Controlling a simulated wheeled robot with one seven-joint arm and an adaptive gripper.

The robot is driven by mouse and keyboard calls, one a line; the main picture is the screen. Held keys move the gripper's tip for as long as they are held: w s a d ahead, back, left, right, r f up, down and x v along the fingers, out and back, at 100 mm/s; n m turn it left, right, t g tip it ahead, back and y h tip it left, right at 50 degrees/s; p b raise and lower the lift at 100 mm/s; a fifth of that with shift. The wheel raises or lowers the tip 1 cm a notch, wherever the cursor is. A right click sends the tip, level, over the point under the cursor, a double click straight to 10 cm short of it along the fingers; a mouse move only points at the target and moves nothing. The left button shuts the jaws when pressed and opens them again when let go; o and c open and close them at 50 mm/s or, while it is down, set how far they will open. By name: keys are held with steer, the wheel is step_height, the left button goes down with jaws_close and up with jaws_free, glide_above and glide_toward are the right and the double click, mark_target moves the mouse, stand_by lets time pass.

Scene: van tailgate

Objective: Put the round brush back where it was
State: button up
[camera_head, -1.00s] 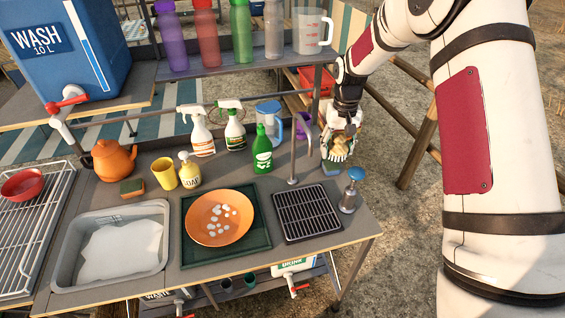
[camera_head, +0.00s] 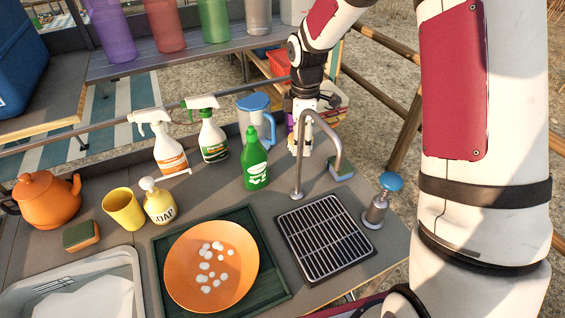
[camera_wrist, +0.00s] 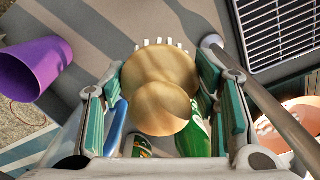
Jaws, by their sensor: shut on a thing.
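The round brush (camera_wrist: 160,90) has a pale wooden body and a row of white bristles. In the wrist view my gripper (camera_wrist: 163,92) is shut on it, with a green-padded finger on either side. In the head view my gripper (camera_head: 301,140) is at the back right of the counter, beside and partly behind the curved tap (camera_head: 298,180). The brush is mostly hidden there by the gripper and tap. I cannot tell whether it touches the counter.
The green bottle (camera_head: 255,165) and blue-lidded jug (camera_head: 254,112) stand left of my gripper. A sponge (camera_head: 341,168) and a blue-topped pump (camera_head: 379,205) are to the right. A drain grate (camera_head: 325,238) lies in front. A purple cup (camera_wrist: 32,68) shows in the wrist view.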

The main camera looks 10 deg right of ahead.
steer(key=shift+w+a+n, duration=0.2)
steer(key=shift+w+n, duration=0.2)
steer(key=shift+w+a+f, duration=0.15)
steer(key=shift+f, duration=0.15)
step_height(320, 180, down, 9)
steer(key=shift+f+p, duration=0.2)
steer(key=shift+p, duration=0.1)
steer(key=shift+f, duration=0.1)
steer(key=o, duration=1.1)
steer(key=shift+f, duration=0.1)
step_height(320, 180, up, 12)
steer(key=shift+r+b, duration=0.2)
steer(key=shift+b, duration=0.3)
